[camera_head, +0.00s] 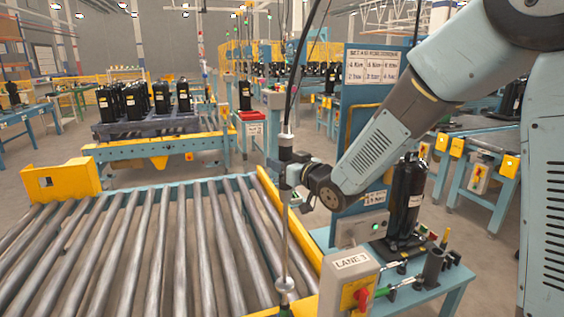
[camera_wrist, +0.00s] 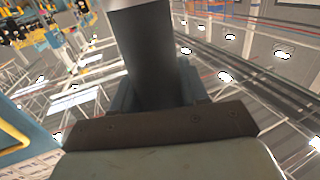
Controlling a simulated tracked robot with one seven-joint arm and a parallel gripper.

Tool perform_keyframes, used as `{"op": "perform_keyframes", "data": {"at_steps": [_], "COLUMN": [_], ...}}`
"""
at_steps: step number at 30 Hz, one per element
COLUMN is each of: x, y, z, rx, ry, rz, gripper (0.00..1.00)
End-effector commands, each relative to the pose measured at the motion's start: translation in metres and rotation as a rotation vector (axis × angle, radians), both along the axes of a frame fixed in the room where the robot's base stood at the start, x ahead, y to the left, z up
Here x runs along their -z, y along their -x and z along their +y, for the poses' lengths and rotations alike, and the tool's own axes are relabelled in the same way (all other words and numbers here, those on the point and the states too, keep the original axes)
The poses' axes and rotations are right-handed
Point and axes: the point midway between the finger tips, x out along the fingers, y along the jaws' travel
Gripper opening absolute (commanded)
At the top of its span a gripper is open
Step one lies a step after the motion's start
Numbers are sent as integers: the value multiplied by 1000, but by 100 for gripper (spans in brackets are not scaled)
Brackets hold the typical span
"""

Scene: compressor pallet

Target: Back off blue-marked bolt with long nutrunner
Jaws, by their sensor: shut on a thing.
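My gripper (camera_head: 289,174) is shut on the long nutrunner (camera_head: 285,149), a dark cylinder with a pale top collar and a long thin shaft. The tool hangs nearly upright, with a round silvery piece low on its shaft, over the right side of the roller conveyor. In the wrist view the dark nutrunner body (camera_wrist: 141,55) rises from between the jaws. A black compressor (camera_head: 404,198) stands upright on a dark base on the teal bench at the right, apart from the tool. I cannot make out a blue-marked bolt in either view.
The roller conveyor (camera_head: 135,235) is empty, with a yellow rail on its right. A "LANE 3" control box (camera_head: 349,283) with a red switch stands close right of the shaft. A dark cup (camera_head: 433,268) and green-handled tools are on the bench. A pallet of black compressors (camera_head: 148,125) is behind.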

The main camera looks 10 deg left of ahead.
Motion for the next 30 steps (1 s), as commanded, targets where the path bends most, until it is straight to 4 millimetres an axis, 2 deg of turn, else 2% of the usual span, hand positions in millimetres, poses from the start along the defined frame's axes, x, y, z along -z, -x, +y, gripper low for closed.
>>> {"op": "perform_keyframes", "data": {"at_steps": [30], "x": [7], "y": [0], "z": [0], "rx": [-1], "ry": [1], "rz": [1], "gripper": [0]}}
